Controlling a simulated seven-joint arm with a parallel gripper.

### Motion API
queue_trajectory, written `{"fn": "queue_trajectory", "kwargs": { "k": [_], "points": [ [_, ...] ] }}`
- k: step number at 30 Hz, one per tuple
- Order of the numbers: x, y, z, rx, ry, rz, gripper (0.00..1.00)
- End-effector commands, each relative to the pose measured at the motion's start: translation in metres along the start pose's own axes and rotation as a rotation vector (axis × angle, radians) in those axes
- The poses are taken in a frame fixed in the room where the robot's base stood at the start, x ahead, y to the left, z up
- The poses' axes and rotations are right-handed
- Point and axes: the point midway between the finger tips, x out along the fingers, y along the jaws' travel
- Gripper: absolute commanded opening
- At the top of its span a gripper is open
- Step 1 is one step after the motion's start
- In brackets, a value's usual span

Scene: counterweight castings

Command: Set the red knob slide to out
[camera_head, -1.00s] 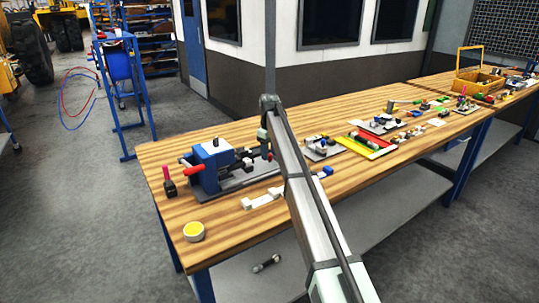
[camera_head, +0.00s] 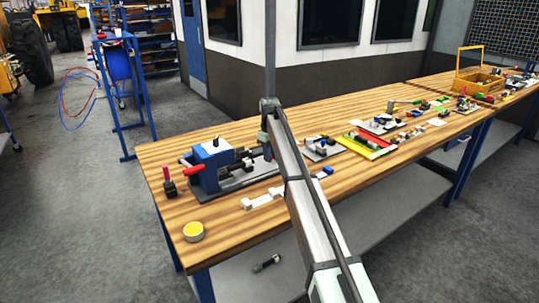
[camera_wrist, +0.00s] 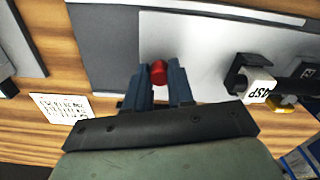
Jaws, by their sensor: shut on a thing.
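The red knob (camera_wrist: 158,72) shows in the wrist view between the two blue-grey fingertips of my gripper (camera_wrist: 159,86), which is shut on it. The knob stands over a light grey plate (camera_wrist: 205,45). In the head view, the blue fixture (camera_head: 212,165) with a red handle (camera_head: 193,170) stands at the left end of the bench, on a grey base plate (camera_head: 238,184). The knob is hidden there behind my arm. The slide's position marks cannot be read.
In the wrist view, a dark bracket with a white label (camera_wrist: 257,84) stands right of my gripper, and a printed card (camera_wrist: 62,108) lies left. More parts and trays fill the bench at right.

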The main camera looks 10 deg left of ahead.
Motion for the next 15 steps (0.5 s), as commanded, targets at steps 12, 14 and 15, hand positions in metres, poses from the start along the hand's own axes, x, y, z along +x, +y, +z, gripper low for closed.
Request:
{"fn": "queue_trajectory", "kwargs": {
  "k": [12, 14, 15],
  "points": [
    [-0.0001, -0.0002, 0.0001, 0.000, 0.000, -0.001, 0.00],
    [-0.0001, 0.0024, 0.0005, 0.000, 0.000, -0.001, 0.00],
    [-0.0002, 0.0060, 0.0012, 0.000, 0.000, -0.001, 0.00]
  ]
}}
